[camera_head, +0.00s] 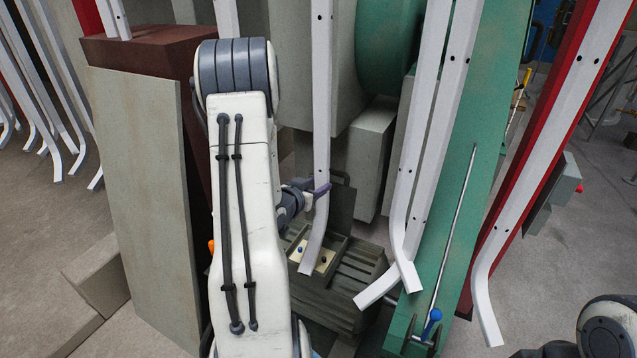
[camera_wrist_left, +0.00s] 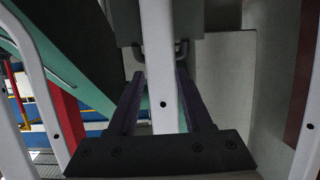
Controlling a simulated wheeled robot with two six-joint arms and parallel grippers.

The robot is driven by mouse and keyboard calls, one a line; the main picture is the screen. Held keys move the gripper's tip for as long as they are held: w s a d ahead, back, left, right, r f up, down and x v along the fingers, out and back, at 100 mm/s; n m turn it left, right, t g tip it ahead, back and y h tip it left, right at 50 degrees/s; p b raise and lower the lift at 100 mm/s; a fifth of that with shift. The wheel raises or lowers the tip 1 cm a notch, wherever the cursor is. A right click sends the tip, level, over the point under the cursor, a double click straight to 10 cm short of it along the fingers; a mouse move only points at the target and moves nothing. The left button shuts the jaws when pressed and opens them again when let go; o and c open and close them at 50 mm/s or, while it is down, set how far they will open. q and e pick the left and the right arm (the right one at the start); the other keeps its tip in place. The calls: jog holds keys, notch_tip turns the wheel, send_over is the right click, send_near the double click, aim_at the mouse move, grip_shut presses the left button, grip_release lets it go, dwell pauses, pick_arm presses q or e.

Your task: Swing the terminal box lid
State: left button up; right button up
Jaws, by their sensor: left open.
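The terminal box (camera_head: 357,283) is a dark grey-green ribbed box low in the middle of the head view. Its top is uncovered, with a pale panel (camera_head: 325,262) carrying a blue and a dark knob. A dark plate, apparently its lid (camera_head: 342,207), stands up at the back. A grey plate (camera_wrist_left: 128,22) with a dark U-shaped handle (camera_wrist_left: 182,52) lies beyond the fingertips, partly covered by the leg.
A white chair-frame leg (camera_head: 321,100) hangs right at my left gripper; whether they touch is unclear. More white legs (camera_head: 425,150) hang to the right, before a green beam (camera_head: 470,170) with a blue-knobbed rod (camera_head: 433,316). A tall grey panel (camera_head: 140,190) stands left.

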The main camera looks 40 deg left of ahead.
aim_at(332, 174)
pick_arm(q)
jog(key=b+x, duration=0.1)
jog(key=x, duration=0.7)
jog(key=shift+a+r, duration=0.1)
jog(key=shift+r, duration=0.1)
grip_shut()
jog(key=shift+c, duration=1.4)
grip_release()
jog(key=shift+s, duration=0.15)
